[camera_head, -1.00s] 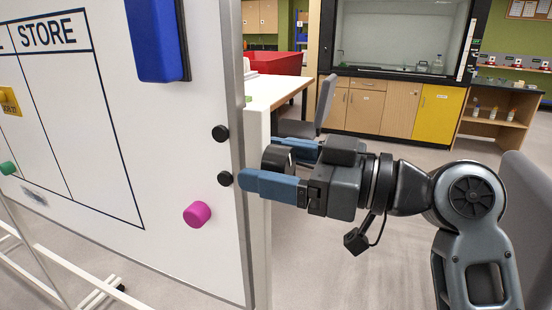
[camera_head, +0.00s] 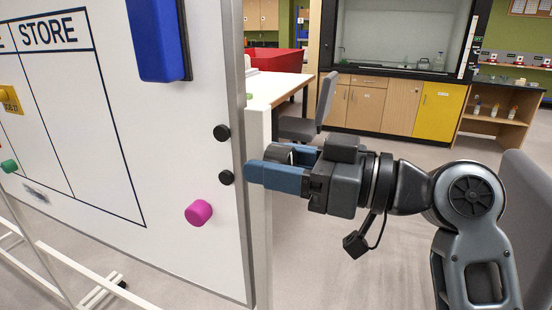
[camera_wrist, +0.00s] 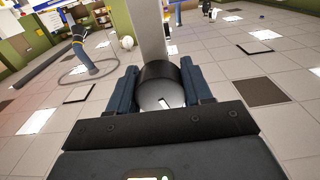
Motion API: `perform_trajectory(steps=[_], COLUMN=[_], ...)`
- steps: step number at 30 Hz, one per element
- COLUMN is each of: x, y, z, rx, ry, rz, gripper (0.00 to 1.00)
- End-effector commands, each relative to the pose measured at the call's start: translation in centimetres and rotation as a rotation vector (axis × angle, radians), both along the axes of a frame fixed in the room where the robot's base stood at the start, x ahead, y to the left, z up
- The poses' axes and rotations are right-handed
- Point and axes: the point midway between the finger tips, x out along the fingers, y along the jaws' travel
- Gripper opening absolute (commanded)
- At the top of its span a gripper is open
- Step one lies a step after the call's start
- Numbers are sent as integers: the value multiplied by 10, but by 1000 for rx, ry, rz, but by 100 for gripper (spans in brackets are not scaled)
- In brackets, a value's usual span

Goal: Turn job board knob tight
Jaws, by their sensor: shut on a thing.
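The job board (camera_head: 170,150) is a white whiteboard with a grey edge, on the left of the head view. Its knob is a dark round cylinder with a pale end face, at the board's side post; it shows in the head view (camera_head: 284,155) and in the wrist view (camera_wrist: 159,84). My gripper (camera_head: 283,165) has its blue fingers on both sides of the knob, shut on it. In the wrist view my gripper (camera_wrist: 160,90) has a finger against each side of the knob. The near finger hides part of the knob in the head view.
Black magnets (camera_head: 221,132), a pink magnet (camera_head: 198,212) and a blue holder (camera_head: 157,40) are on the board near my fingers. A white table (camera_head: 278,89) and a grey chair (camera_head: 318,118) stand behind. The floor below my arm is clear.

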Motion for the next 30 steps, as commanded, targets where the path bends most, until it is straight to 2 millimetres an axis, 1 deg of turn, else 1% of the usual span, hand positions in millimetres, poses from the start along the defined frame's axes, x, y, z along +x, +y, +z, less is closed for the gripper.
perform_trajectory(steps=[3, 9, 19, 20, 27, 30], x=[0, 0, 0, 0, 0, 0], y=[0, 0, 0, 0, 0, 0], z=[3, 1, -1, -1, 0, 0], rx=[43, 95, 101, 101, 101, 100], ry=[123, 264, 281, 281, 280, 279], rz=[0, 1, 0, 0, 0, 0], gripper=[19, 19, 19, 51, 74, 74])
